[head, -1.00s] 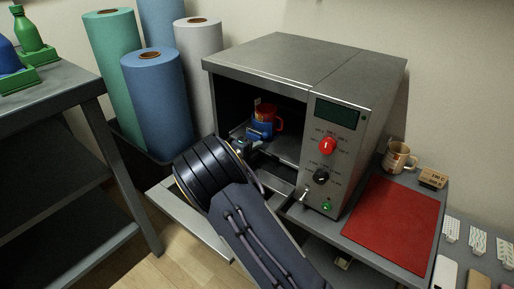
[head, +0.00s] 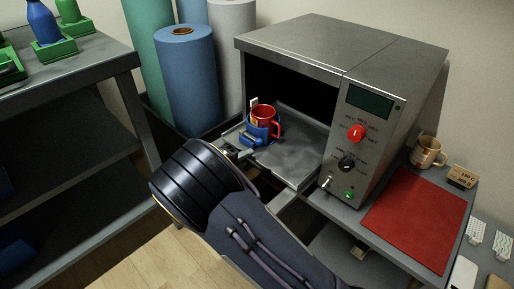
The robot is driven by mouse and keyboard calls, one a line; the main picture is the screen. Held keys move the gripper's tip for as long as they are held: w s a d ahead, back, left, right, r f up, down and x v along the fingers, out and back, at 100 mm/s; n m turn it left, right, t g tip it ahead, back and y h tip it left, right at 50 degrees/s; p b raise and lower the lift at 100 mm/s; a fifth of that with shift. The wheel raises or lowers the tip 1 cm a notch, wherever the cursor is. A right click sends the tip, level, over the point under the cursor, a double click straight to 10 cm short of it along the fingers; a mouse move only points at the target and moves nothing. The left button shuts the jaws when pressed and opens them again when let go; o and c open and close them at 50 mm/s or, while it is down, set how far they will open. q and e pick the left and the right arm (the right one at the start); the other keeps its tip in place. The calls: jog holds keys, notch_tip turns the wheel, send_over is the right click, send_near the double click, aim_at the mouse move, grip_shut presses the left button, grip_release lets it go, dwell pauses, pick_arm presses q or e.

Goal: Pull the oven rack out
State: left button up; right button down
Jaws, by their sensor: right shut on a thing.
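The oven (head: 300,45) is a grey metal box with its front open and a dark inside. Its flat metal rack (head: 292,150) sticks out of the opening. A red mug (head: 265,122) stands upright on the rack in a blue holder (head: 258,137), with a small pale tag beside it. My right gripper (head: 240,153) is at the rack's front left edge, shut on the rack's front. My own wrist hides part of the fingers and of the rack's front edge. My left gripper is not in view.
The control panel (head: 356,150) with knobs is right of the opening. A red mat (head: 415,217), a tan mug (head: 426,152) and a small sign (head: 462,176) lie to the right. Rolls (head: 188,80) stand left of the oven. A grey shelf table (head: 75,95) is at left.

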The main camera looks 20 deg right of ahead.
jog(key=shift+f+v, duration=0.2)
jog(key=shift+v, duration=0.65)
jog(key=shift+f+v, duration=0.15)
jog(key=shift+v, duration=0.7)
jog(key=shift+f+v, duration=0.2)
jog(key=shift+v, duration=0.65)
jog(key=shift+a, duration=0.1)
jog(key=c, duration=1.6)
grip_release()
jog(key=p+v, duration=0.2)
jog(key=v, duration=0.4)
jog(key=shift+s+a+r+p, duration=0.1)
jog(key=shift+s+a+p, duration=0.05)
jog(key=shift+a+p, duration=0.15)
jog(key=shift+s+a, duration=0.25)
jog(key=shift+a, duration=0.2)
